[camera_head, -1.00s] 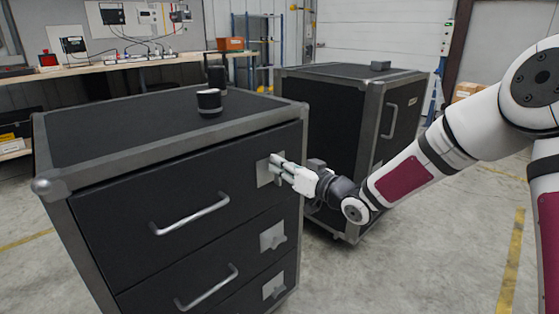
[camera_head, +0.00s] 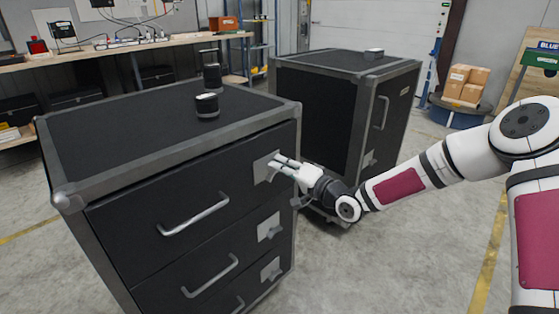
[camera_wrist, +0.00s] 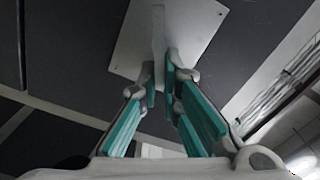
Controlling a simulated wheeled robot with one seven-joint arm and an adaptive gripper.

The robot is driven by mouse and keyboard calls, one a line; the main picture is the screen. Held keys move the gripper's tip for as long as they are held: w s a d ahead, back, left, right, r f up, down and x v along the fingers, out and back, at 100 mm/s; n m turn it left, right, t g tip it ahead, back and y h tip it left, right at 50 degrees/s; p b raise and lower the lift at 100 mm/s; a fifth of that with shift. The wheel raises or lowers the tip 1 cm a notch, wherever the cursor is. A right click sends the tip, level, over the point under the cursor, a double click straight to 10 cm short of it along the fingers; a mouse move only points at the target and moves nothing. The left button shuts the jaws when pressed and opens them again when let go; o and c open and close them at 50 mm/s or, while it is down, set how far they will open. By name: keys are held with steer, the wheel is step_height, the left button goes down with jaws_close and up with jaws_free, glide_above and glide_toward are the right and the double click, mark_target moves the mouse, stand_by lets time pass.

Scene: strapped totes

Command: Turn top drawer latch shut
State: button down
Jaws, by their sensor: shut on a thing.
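The top drawer (camera_head: 130,218) of the near black cabinet looks closed, with its front level with the drawers below. Its latch plate (camera_head: 261,168) is light grey and sits right of the drawer handle (camera_head: 195,214). My gripper (camera_head: 274,165) reaches in from the right, with its fingertips at the plate. In the wrist view the plate (camera_wrist: 195,30) is tilted, and the pale latch (camera_wrist: 158,38) runs down between the fingertips (camera_wrist: 161,80). The teal-padded fingers are shut on the latch. The fingers partly hide it, so its exact angle is hard to tell.
Lower latches (camera_head: 270,228) sit below on the same cabinet. A black cylinder (camera_head: 207,105) with a white band stands on the cabinet top. A second black cabinet (camera_head: 340,115) stands close behind my gripper. Open floor (camera_head: 420,240) lies to the right.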

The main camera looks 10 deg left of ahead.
steer(key=m, duration=0.1)
steer(key=f+m, duration=0.1)
steer(key=m, duration=0.2)
steer(key=shift+f+m, duration=0.3)
steer(key=shift+m, duration=0.1)
stand_by(0.5)
steer(key=c, duration=1.8)
jaws_free()
steer(key=shift+o, duration=0.2)
steer(key=shift+r, duration=0.1)
steer(key=v, duration=1.2)
